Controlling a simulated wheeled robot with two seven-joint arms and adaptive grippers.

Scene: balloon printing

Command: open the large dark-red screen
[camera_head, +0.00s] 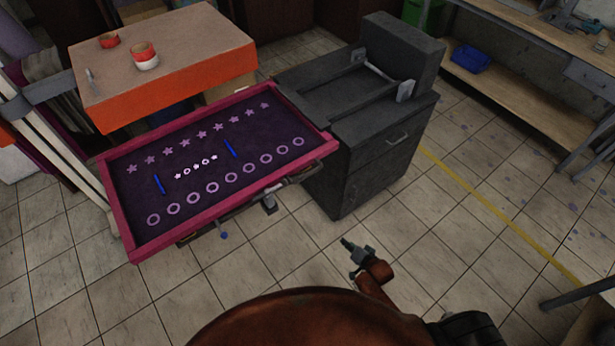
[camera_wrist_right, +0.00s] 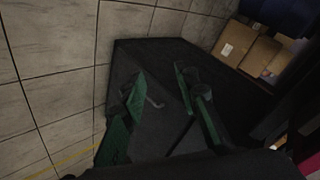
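The large screen has a dark-red to magenta frame (camera_head: 235,204) around a dark panel with rows of stars and rings and two blue bars. It lies nearly flat, left of the middle in the head view. Metal fittings (camera_head: 270,203) and a blue knob (camera_head: 224,236) show under its front edge. My right gripper (camera_head: 350,246) is low and in front of the screen's right end, apart from it. The right wrist view shows its two green fingers spread with nothing between them (camera_wrist_right: 160,82). A magenta piece shows at that view's lower right edge. My left gripper is out of view.
A dark grey cabinet (camera_head: 368,165) with a handle stands right of the screen; it also shows in the wrist view (camera_wrist_right: 135,62). An orange-sided table (camera_head: 185,82) with tape rolls stands behind. A workbench (camera_head: 520,100) is at right. Tiled floor in front is clear.

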